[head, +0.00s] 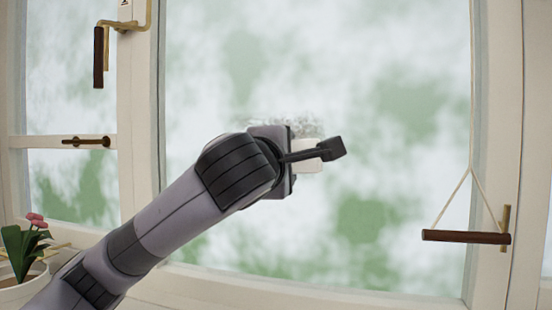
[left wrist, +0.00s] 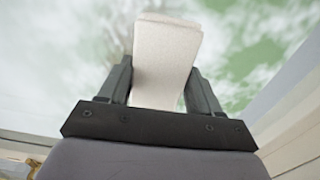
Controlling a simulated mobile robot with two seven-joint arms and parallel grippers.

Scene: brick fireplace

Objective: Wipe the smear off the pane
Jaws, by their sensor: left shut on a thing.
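The window pane (head: 400,200) fills the middle of the head view, with blurred green and white beyond it. A grey speckled smear (head: 285,122) shows on the pane just above my gripper; its lower part is hidden behind the gripper. My left gripper (left wrist: 160,85) is shut on a whitish block-shaped wiper (left wrist: 165,55), with one finger on each side of it. The wiper also shows in the head view (head: 308,160), partly hidden by the gripper, close in front of the pane. I cannot tell whether it touches the glass. My right gripper is not in view.
A potted plant with pink flowers (head: 33,228) stands at the lower left. A dark wooden bar on a cord (head: 465,237) hangs at the right frame. A brass and wood handle (head: 99,58) and a latch (head: 86,142) are at the left. The pane's right side is unobstructed.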

